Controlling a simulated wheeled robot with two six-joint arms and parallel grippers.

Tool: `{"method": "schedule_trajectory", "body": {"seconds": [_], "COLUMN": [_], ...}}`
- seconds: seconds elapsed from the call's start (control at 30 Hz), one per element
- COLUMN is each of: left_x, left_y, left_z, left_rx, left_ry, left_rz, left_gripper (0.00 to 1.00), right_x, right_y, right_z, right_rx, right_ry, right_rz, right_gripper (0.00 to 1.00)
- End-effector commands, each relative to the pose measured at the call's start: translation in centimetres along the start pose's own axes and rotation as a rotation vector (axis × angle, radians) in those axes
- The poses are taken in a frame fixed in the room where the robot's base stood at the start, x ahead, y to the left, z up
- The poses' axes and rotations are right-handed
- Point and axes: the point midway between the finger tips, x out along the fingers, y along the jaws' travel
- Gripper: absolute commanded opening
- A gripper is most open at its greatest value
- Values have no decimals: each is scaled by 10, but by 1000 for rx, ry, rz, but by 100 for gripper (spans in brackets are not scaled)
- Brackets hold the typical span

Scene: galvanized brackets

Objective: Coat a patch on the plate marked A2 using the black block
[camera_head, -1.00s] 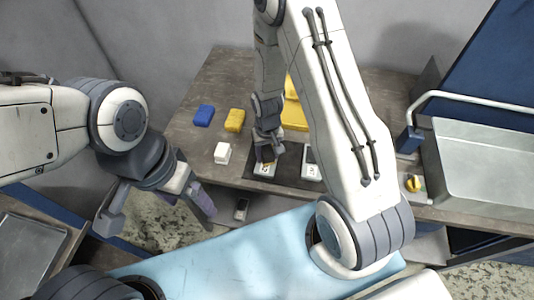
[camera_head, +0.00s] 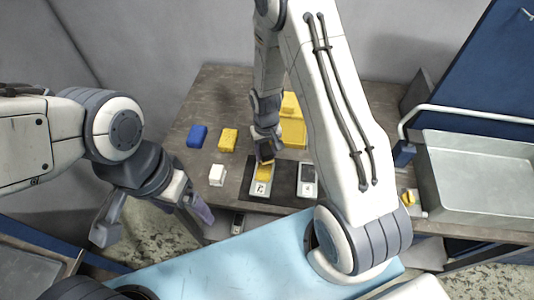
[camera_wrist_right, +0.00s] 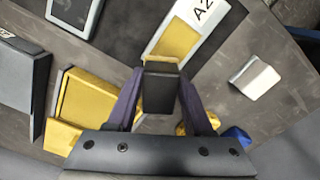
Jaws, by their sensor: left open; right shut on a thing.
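My right gripper (camera_wrist_right: 160,95) is shut on the black block (camera_wrist_right: 160,94), also seen in the head view (camera_head: 266,150). A yellow edge shows at the block's far end. The block is at the far end of the plate marked A2 (camera_head: 259,188); I cannot tell whether they touch. In the right wrist view this pale plate (camera_wrist_right: 204,12) has a yellow patch (camera_wrist_right: 174,42) between its label and the block. A second pale plate (camera_head: 307,182) lies to its right, partly hidden by my right arm. My left gripper (camera_head: 152,215) is open and empty, left of the bench's front edge.
A yellow tray (camera_head: 293,133) with a yellow piece (camera_head: 290,104) stands behind the plates. Blue (camera_head: 197,136), yellow (camera_head: 228,140) and white (camera_head: 217,175) blocks lie left. A dark mat (camera_head: 284,183) lies under the plates. A metal basin (camera_head: 480,175) is at right.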

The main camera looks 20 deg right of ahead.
Motion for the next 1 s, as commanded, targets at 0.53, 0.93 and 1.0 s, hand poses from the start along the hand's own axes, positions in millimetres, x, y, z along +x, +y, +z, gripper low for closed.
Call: {"method": "schedule_trajectory", "body": {"seconds": [0.53,0.93,1.0], "left_x": [-37,-36,-36], "left_y": [3,3,3], "left_z": [-2,-2,-2], "left_rx": [6,6,6], "left_ry": [0,0,0], "left_rz": [0,0,0], "left_gripper": [85,85,85], "right_x": [-46,-45,-45], "right_y": [-1,-1,-1], "right_z": [0,0,0], "right_rx": [-2,-2,-2], "right_ry": [1,0,0], "right_rz": [0,0,0], "right_gripper": [0,0,0]}}
